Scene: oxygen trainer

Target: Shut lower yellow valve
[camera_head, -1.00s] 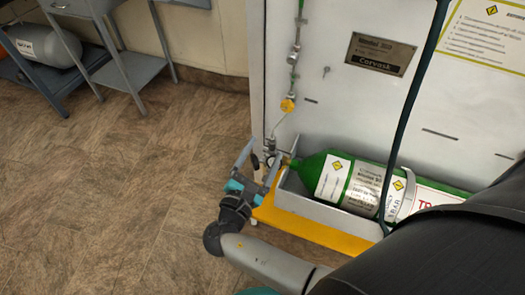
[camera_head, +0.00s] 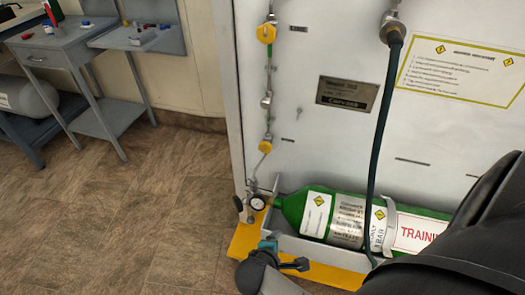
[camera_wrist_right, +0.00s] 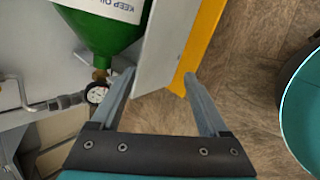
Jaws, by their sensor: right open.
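The lower yellow valve (camera_head: 265,146) sits on the thin pipe at the left edge of the white panel. An upper yellow valve (camera_head: 266,33) is higher on the same pipe. My right gripper (camera_head: 272,248) is low, in front of the yellow base and well below the lower valve. In the right wrist view its two fingers (camera_wrist_right: 160,76) are spread, with nothing held. The grey cradle wall lies beyond them, and neither yellow valve can be made out there. My left gripper is not in view.
A green cylinder (camera_head: 319,213) lies in a grey cradle on a yellow base (camera_head: 245,240). A pressure gauge (camera_head: 257,203) is at its neck. A dark hose (camera_head: 383,120) hangs in front of the panel. Open floor (camera_head: 130,220) is left; a grey table (camera_head: 47,42) stands behind.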

